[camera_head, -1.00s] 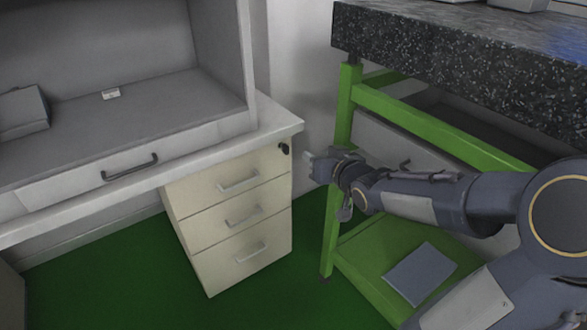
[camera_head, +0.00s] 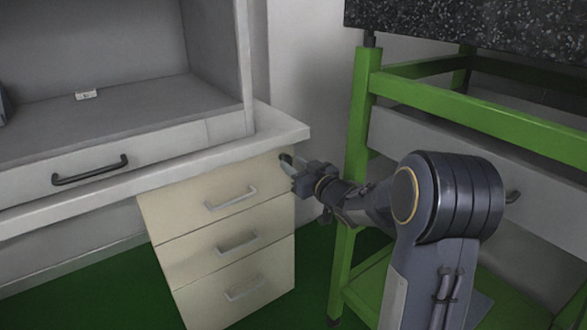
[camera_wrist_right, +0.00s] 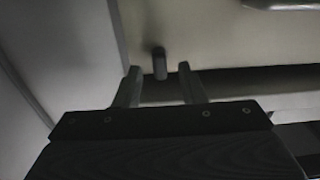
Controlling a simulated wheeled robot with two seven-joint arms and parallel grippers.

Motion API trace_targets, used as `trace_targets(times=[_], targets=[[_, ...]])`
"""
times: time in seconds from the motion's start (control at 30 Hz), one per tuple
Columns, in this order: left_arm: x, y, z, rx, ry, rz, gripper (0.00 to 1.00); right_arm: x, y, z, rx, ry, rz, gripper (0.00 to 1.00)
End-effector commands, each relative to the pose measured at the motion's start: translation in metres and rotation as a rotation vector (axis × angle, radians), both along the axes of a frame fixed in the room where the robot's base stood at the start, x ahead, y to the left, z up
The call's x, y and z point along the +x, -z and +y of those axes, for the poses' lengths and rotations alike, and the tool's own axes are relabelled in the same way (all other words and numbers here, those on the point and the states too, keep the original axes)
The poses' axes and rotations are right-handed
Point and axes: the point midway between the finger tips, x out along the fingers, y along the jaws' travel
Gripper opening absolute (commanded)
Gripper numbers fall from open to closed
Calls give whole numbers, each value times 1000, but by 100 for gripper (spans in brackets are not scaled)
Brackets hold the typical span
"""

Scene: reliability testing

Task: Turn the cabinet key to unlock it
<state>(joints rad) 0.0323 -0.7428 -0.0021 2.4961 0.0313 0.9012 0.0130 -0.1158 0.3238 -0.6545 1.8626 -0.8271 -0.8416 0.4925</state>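The cream cabinet (camera_head: 222,232) stands under the desk's right end, with three drawers. Its dark key (camera_wrist_right: 159,63) sticks out near the upper right corner of the top drawer front; in the head view the lock area (camera_head: 285,157) is partly covered by my gripper. My right gripper (camera_head: 288,167) is at the lock, coming from the right. In the right wrist view its two fingers are apart, one on each side of the key, with visible gaps. It holds nothing. My left gripper is not in view.
The white desk top (camera_head: 290,131) overhangs just above the key. A green bench frame (camera_head: 358,120) stands close on the right, beside my right arm. Drawer handles (camera_head: 231,198) project from the cabinet front. Green floor (camera_head: 110,285) is open at the lower left.

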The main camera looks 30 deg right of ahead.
Motion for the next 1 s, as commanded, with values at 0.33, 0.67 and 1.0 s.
trace_targets(times=[0.33,0.67,1.0], targets=[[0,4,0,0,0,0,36,13,0,1,1,0,0,36],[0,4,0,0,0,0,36,12,0,1,1,1,0,4],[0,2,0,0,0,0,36,12,-1,0,22,2,2,0]])
